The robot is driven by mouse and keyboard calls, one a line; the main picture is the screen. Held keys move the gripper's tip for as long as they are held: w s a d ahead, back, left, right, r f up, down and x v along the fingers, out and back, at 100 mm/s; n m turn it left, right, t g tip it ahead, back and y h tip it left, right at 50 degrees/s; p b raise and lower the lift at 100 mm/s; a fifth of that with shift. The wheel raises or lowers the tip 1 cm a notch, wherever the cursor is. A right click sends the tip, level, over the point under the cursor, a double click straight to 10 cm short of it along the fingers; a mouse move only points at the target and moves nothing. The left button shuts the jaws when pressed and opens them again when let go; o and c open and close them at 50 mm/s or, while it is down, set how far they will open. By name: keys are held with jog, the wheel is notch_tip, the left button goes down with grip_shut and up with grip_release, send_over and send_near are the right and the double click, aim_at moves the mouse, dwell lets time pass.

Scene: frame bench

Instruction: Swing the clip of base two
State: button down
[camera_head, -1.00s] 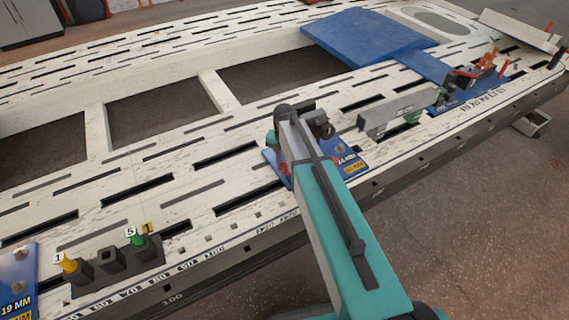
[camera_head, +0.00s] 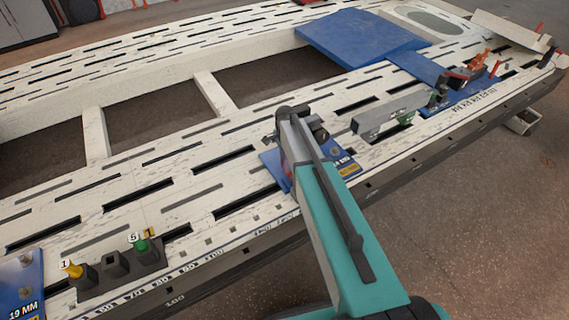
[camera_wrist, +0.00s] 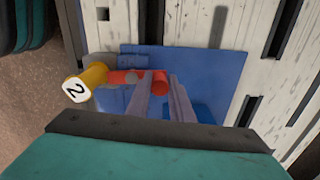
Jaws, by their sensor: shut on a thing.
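A blue base plate (camera_wrist: 215,65) lies on the white slotted bench in the wrist view. A yellow cylinder marked 2 (camera_wrist: 85,82) is at its left side, with a red clip bar (camera_wrist: 125,77) running right from it. My gripper (camera_wrist: 166,84) is shut on the red clip at its right end, its two grey fingers close together. My arm hides the clip and fingertips there.
A dark block (camera_head: 117,264) with a yellow piece marked 1 and a green piece marked 5 stands at front left, by another blue plate (camera_head: 28,280). A grey bar (camera_head: 390,112) and a blue plate with red and orange parts lie to the right. Frame openings lie behind.

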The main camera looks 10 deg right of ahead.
dwell(0.4)
jog(key=c, duration=1.6)
grip_release()
jog(key=shift+o, duration=0.2)
jog(key=shift+r, duration=0.15)
notch_tip(320, 180, up, 14)
jog(key=shift+f, duration=0.2)
